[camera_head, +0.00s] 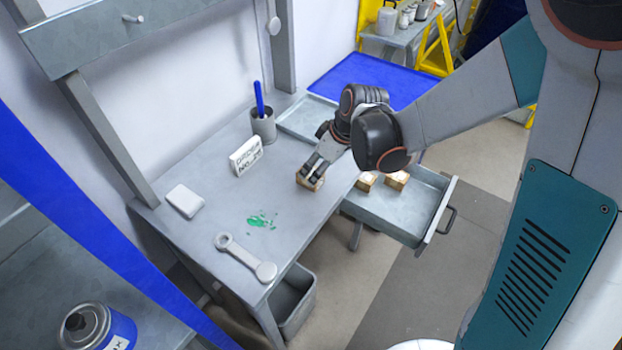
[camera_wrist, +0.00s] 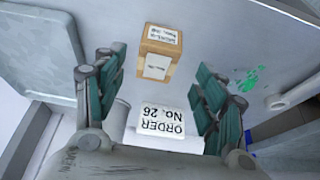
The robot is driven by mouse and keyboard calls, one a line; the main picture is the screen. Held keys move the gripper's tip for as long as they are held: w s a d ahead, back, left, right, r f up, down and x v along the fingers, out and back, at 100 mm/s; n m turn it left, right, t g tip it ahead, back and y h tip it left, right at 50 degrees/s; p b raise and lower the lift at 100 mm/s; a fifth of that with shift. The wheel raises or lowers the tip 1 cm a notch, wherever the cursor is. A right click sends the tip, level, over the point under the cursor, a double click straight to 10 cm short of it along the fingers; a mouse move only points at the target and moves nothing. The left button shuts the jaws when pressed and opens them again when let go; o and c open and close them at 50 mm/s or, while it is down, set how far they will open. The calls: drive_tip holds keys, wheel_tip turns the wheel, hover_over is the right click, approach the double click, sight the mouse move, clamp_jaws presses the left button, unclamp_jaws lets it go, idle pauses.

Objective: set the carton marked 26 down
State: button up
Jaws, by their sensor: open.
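A small brown carton (camera_head: 309,183) with white labels stands on the grey bench top, near its right edge. It also shows in the wrist view (camera_wrist: 159,57), where its label print is too small to read surely. My gripper (camera_head: 314,170) is at the carton from above. Its fingers are open, with a gap on each side of the carton in the wrist view. A white sign (camera_head: 246,156) on the bench, behind and left of the carton, reads "ORDER No. 26" in the wrist view (camera_wrist: 160,122).
Two more cartons (camera_head: 366,181) (camera_head: 396,180) lie in the open drawer (camera_head: 405,212) right of the bench. A pen cup (camera_head: 263,126), a shallow tray (camera_head: 306,119), a white box (camera_head: 184,201), a wrench (camera_head: 245,258) and a green spill (camera_head: 262,220) are on the bench.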

sight(311, 172)
drive_tip(key=shift+w+b+x, duration=0.15)
drive_tip(key=shift+b+x, duration=0.4)
drive_tip(key=shift+x, duration=0.95)
drive_tip(key=shift+w+b+x, duration=0.1)
drive_tip(key=shift+b+x, duration=0.4)
drive_tip(key=shift+x, duration=1.05)
drive_tip(key=shift+a+r, duration=0.1)
drive_tip(key=shift+r, duration=0.1)
drive_tip(key=c, duration=1.2)
drive_tip(key=shift+r, duration=0.1)
drive_tip(key=shift+c, duration=0.2)
